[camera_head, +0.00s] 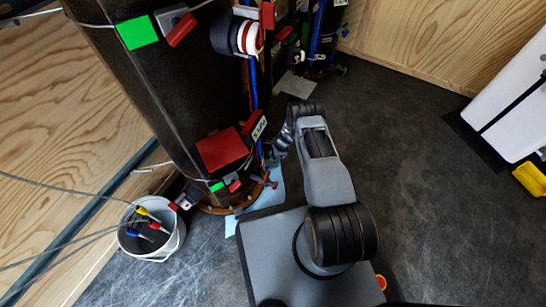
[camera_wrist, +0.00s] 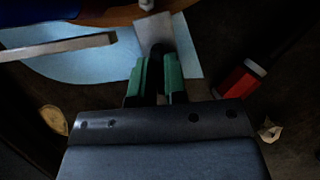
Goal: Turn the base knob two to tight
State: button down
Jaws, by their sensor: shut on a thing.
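My gripper (camera_wrist: 158,68) shows in the wrist view as two green finger pads, nearly parallel and close together. They are shut on the base knob (camera_wrist: 158,48), a small dark shape between the fingertips, mostly hidden and in shadow. A pale flat strip lies just beyond it. In the head view my arm reaches toward the foot of the dark filter column (camera_head: 150,85), and the fingertips are hidden there. Small red handles (camera_head: 264,181) show low at the column's base. How far the knob is turned cannot be told.
A white bucket (camera_head: 168,250) with coloured cable ends stands left of the column. A light blue sheet (camera_head: 277,190) lies under its foot; it also shows in the wrist view (camera_wrist: 80,68). A red and white part (camera_wrist: 240,78) is right of my fingers.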

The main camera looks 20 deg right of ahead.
jog(key=shift+m, duration=0.3)
jog(key=m, duration=0.2)
jog(key=m+t, duration=0.1)
jog(key=shift+s+m+t+h+p, duration=0.1)
jog(key=shift+m+t+h+p, duration=0.2)
jog(key=shift+m, duration=0.1)
jog(key=m+t+p, duration=0.1)
jog(key=m, duration=0.2)
jog(key=shift+s+a+r+m+h, duration=0.1)
jog(key=shift+m+h, duration=0.2)
jog(key=shift+h, duration=0.1)
jog(key=m+t+h+p, duration=0.1)
jog(key=m+p, duration=0.2)
jog(key=m, duration=0.1)
jog(key=shift+r, duration=0.1)
jog(key=m+h+p, duration=0.1)
jog(key=m+p, duration=0.2)
jog(key=shift+a+h, duration=0.1)
jog(key=shift+h, duration=0.2)
jog(key=shift+f+m, duration=0.2)
jog(key=shift+m, duration=0.1)
jog(key=shift+t, duration=0.3)
jog(key=c, duration=1.2)
grip_release()
jog(key=shift+o, duration=0.2)
